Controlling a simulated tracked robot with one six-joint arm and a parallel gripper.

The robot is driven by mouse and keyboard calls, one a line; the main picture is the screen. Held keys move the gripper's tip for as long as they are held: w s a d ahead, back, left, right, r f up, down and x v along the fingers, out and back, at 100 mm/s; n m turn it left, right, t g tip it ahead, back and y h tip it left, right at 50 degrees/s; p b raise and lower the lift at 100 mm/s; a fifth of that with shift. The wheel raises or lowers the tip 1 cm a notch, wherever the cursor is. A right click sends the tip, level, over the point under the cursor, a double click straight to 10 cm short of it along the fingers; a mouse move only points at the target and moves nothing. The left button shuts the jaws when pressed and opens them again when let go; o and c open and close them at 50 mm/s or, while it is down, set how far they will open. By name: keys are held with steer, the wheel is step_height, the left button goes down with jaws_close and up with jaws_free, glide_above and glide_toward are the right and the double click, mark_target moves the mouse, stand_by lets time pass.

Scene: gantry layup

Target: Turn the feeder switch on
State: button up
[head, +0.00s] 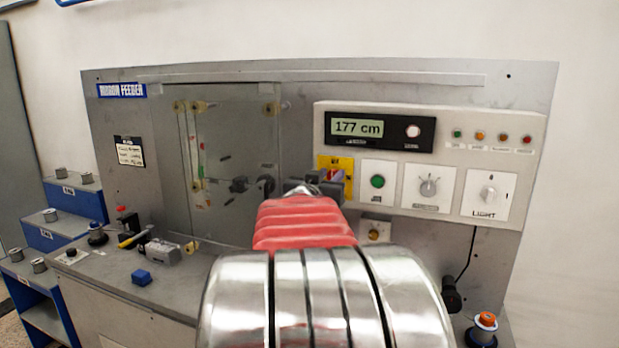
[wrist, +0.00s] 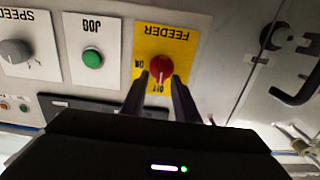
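The feeder switch is a red rotary knob (wrist: 161,68) on a yellow plate (wrist: 182,41), which appears upside down in the wrist view. Its ON mark is at the left and its OFF mark is below the knob there. Which mark the knob points to is hard to tell. My gripper (wrist: 159,78) has its two dark fingers apart, one at each side of the knob's lower part, with no clear grip on it. In the head view my gripper (head: 325,186) partly hides the knob and the yellow plate (head: 345,163).
A green jog button (head: 377,181), a speed dial (head: 428,187) and a light switch (head: 488,193) sit right of the feeder plate. A display (head: 358,127) is above. A clear door (head: 230,150) with a dark handle (wrist: 294,91) is close beside the switch.

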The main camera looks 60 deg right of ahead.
jaws_close()
steer(key=shift+a, duration=0.3)
steer(key=shift+d, duration=0.15)
